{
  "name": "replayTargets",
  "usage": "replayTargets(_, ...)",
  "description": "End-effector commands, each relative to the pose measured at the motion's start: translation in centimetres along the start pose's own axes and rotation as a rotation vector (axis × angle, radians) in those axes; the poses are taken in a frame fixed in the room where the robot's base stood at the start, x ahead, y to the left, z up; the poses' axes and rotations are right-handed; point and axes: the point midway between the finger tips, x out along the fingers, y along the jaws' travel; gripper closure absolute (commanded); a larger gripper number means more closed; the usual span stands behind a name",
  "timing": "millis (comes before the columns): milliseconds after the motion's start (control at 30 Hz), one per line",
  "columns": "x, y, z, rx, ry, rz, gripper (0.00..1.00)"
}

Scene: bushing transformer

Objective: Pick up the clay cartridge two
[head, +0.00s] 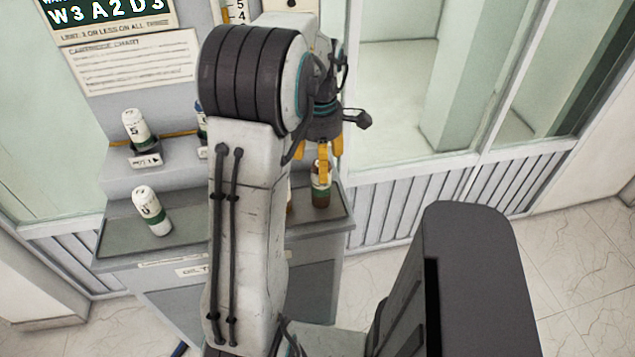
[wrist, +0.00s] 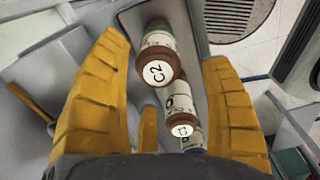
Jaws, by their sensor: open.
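The clay cartridge two (wrist: 160,62) shows a brown end with a round white "C2" mark, and a green band on its side. It lies between the two yellow fingers of my gripper (wrist: 163,50) in the wrist view, with a visible gap to each finger. The fingers are open and hold nothing. In the head view my gripper (head: 330,152) points down just above a brown cartridge with a green band (head: 320,190) at the right end of the grey shelf. The fingers partly hide its top.
A second brown-ended cartridge (wrist: 182,118) stands close beside it; its mark is hard to read. White cartridges stand on the upper step (head: 136,128) and lower shelf (head: 152,212) at left. My arm hides the middle of the shelf (head: 190,238). Glass panels lie right.

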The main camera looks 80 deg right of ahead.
Motion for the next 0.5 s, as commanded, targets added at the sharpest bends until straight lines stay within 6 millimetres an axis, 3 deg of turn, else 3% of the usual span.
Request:
replayTargets(200,0.0,-0.1,-0.1,-0.210,0.002,-0.005,0.27)
replayTargets(500,1.1,-0.2,0.0,-0.283,0.004,-0.007,0.27)
